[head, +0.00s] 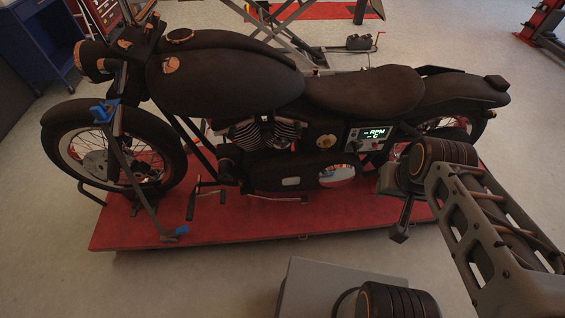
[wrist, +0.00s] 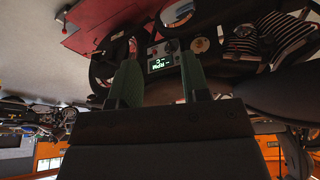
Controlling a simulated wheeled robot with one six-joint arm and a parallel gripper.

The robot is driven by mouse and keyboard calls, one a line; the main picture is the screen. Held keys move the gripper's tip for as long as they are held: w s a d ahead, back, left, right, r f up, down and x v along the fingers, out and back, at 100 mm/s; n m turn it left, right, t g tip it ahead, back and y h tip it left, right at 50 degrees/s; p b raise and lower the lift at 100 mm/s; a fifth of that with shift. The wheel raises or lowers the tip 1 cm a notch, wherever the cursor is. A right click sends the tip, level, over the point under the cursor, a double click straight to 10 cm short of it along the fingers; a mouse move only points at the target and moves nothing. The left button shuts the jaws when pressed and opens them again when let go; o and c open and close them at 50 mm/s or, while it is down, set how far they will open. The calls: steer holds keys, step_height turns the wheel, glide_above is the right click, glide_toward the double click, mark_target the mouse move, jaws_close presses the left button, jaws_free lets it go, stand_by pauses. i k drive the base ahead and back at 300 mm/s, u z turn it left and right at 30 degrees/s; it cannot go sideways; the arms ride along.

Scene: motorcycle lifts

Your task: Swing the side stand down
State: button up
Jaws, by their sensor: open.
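A dark motorcycle (head: 235,75) stands upright on a red lift platform (head: 235,230). Thin dark rods and a pedal (head: 191,204) show low at its near side. A slim bar (head: 275,197) runs along its lower edge and may be the side stand, but I cannot tell for sure. In the wrist view the motorcycle appears upside down. My gripper (wrist: 160,82) has two green fingers, spread apart with nothing held between them. In the head view my wrist hides the fingers, near the motorcycle's rear half.
A small box with a lit display (head: 372,136) is at the motorcycle's side, and shows between my fingers in the wrist view (wrist: 160,62). A blue cart (head: 40,45) is at the back left.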

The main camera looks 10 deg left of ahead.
mark_target(305, 199)
steer(key=k, duration=0.5)
steer(key=u, duration=1.85)
steer(key=i, duration=1.05)
steer(key=z, duration=1)
